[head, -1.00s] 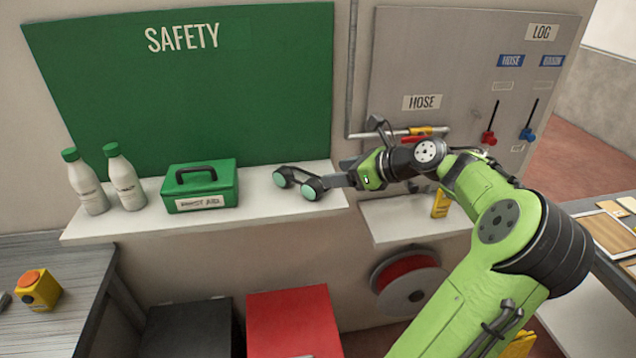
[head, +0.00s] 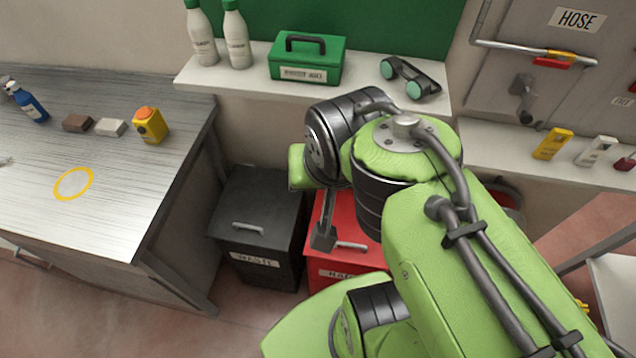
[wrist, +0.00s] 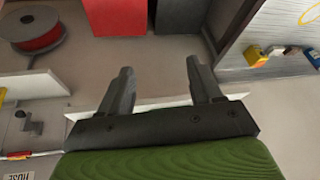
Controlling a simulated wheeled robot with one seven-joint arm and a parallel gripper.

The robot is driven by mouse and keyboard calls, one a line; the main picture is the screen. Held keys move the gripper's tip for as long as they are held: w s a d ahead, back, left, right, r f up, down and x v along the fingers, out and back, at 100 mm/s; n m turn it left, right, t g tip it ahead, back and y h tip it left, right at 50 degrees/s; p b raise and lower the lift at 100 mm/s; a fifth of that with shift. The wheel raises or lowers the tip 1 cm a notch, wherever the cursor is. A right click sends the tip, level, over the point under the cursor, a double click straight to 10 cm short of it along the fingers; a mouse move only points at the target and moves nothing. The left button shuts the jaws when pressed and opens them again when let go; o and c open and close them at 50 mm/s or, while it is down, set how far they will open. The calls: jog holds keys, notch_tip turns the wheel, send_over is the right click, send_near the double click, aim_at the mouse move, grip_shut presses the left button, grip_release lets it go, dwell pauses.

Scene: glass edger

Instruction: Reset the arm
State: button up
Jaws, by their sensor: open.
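One dark finger of my gripper (head: 323,237) shows there, in front of the red bin; the rest is hidden behind the arm. In the wrist view both fingers of my gripper (wrist: 159,64) stand well apart with nothing between them, so it is open and empty. The dark headset-like ear defenders with teal pads (head: 410,78) lie on the white shelf (head: 375,88), apart from the gripper.
A green first-aid-style box (head: 305,60) and two white bottles (head: 238,40) stand on the shelf. A black bin (head: 257,215) is beside the red one. A grey workbench (head: 110,215) at left carries a yellow button box (head: 150,125). Floor is clear before the bins.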

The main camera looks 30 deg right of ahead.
jog(key=s+n, duration=0.3)
jog(key=s+a+n+y, duration=0.1)
jog(key=n, duration=0.1)
jog(key=shift+s+f+t, duration=0.3)
jog(key=shift+s, duration=0.05)
dwell(0.8)
